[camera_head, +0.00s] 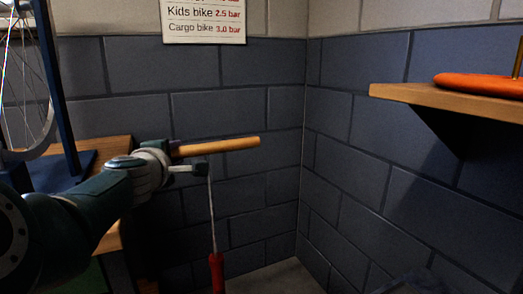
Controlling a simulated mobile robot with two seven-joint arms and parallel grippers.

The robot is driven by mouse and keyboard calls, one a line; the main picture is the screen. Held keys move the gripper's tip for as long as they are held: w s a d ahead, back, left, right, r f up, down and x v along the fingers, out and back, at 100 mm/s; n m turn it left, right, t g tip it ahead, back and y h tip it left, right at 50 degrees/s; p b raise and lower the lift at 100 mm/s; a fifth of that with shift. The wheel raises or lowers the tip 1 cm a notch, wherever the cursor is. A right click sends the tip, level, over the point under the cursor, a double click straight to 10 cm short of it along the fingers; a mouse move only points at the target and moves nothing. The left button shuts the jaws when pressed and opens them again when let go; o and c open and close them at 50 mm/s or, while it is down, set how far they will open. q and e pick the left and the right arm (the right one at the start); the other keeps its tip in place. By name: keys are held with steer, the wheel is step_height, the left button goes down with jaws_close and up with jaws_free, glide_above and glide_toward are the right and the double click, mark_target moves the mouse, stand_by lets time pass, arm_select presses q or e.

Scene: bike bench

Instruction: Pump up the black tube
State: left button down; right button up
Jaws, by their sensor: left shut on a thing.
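A floor pump stands below my left arm, with a wooden handle (228,146), a thin metal rod (212,215) and a red barrel (216,272). The rod shows a long stretch between barrel and handle. My left gripper (190,160) is shut on the wooden handle near its left part. The lower end of the pump is cut off by the frame. No black tube can be made out. My right gripper is not in view.
An orange ring-like tube (482,84) lies on a wooden shelf (450,103) at the right. A spoked wheel (28,90) in a blue stand is at the left, by a wooden bench (105,148). A sign (204,20) with pressures hangs on the brick wall.

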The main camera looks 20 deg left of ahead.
arm_select(q)
step_height(320, 180, up, 5)
steer(key=p, duration=0.3)
steer(key=shift+w+r, duration=0.1)
steer(key=shift+r, duration=0.05)
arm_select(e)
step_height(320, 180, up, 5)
arm_select(q)
steer(key=c, duration=0.6)
jaws_free()
steer(key=shift+s+d+p, duration=0.1)
steer(key=shift+s+p, duration=0.1)
steer(key=shift+p, duration=0.2)
steer(key=p+v, duration=0.5)
steer(key=v, duration=0.4)
steer(key=shift+s+d, duration=0.15)
steer(key=shift+s, duration=0.1)
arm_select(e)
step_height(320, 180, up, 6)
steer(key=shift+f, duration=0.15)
